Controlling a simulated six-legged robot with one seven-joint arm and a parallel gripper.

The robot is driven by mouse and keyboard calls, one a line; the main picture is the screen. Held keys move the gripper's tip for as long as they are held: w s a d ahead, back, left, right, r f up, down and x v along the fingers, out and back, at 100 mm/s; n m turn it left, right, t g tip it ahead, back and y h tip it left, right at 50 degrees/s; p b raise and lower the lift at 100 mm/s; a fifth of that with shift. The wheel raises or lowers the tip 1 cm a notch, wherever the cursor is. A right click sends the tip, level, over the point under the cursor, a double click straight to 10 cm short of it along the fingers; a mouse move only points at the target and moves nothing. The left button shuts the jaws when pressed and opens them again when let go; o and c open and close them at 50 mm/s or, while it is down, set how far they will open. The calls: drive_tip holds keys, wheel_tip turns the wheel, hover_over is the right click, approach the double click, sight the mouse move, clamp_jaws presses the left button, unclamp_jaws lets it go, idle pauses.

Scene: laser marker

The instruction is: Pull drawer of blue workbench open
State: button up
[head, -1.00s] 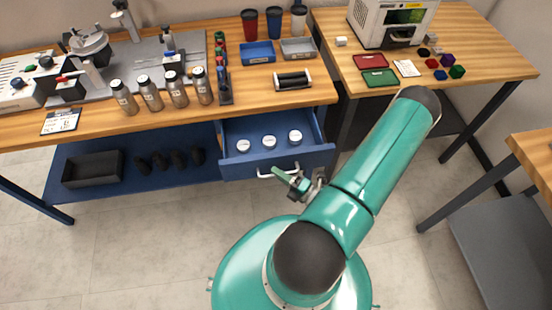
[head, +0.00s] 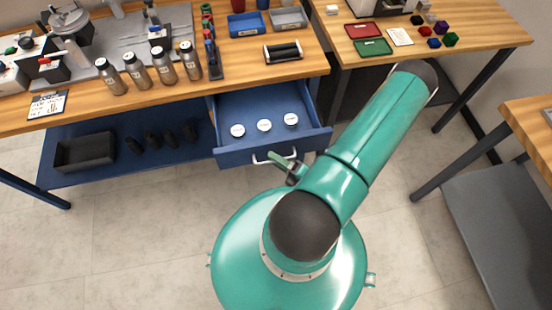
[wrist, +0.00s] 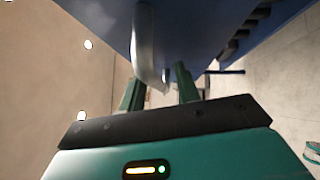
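The blue workbench (head: 80,179) has a wooden top. Its blue drawer (head: 252,103) stands pulled out toward me, with its inside visible. Three white round items, such as the middle one (head: 264,125), sit in it. A pale curved handle (head: 260,160) is on the drawer front; it also shows in the wrist view (wrist: 149,72). My gripper (head: 287,163) is at the handle's right part. In the wrist view, my gripper (wrist: 160,88) has its two fingers apart, with the handle reaching between them. Contact with the handle is hard to tell.
A black bin (head: 85,152) and several dark items lie on the lower shelf. Metal bottles (head: 136,69) stand on the top. A second wooden table (head: 470,65) is at the right, another (head: 530,125) nearer. The tiled floor before the bench is clear.

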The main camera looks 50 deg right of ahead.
drive_tip(key=v, duration=1.3)
drive_tip(key=shift+s, duration=0.4)
drive_tip(key=w+a+r+n+g+y, duration=0.1)
drive_tip(key=w+r+n+g+y, duration=0.2)
drive_tip(key=w+r+n+g, duration=0.45)
drive_tip(key=w+a+r+n+g+y, duration=0.2)
drive_tip(key=r+n+g, duration=0.3)
drive_tip(key=n, duration=0.6)
drive_tip(key=w+a+r+n+g+y, duration=0.1)
drive_tip(key=w+r+n+g+y, duration=0.25)
drive_tip(key=r+n+g, duration=0.45)
drive_tip(key=w+a+r+n+t+h, duration=0.2)
drive_tip(key=a+r+n+h, duration=0.4)
drive_tip(key=r+n, duration=0.4)
drive_tip(key=w+a+r+n+t+h, duration=0.3)
drive_tip(key=a+r+n+t+h, duration=0.2)
drive_tip(key=a+r+n, duration=0.4)
drive_tip(key=r+n+h, duration=0.1)
drive_tip(key=n, duration=0.3)
drive_tip(key=shift+a+r+n, duration=0.15)
drive_tip(key=shift+r+n, duration=0.2)
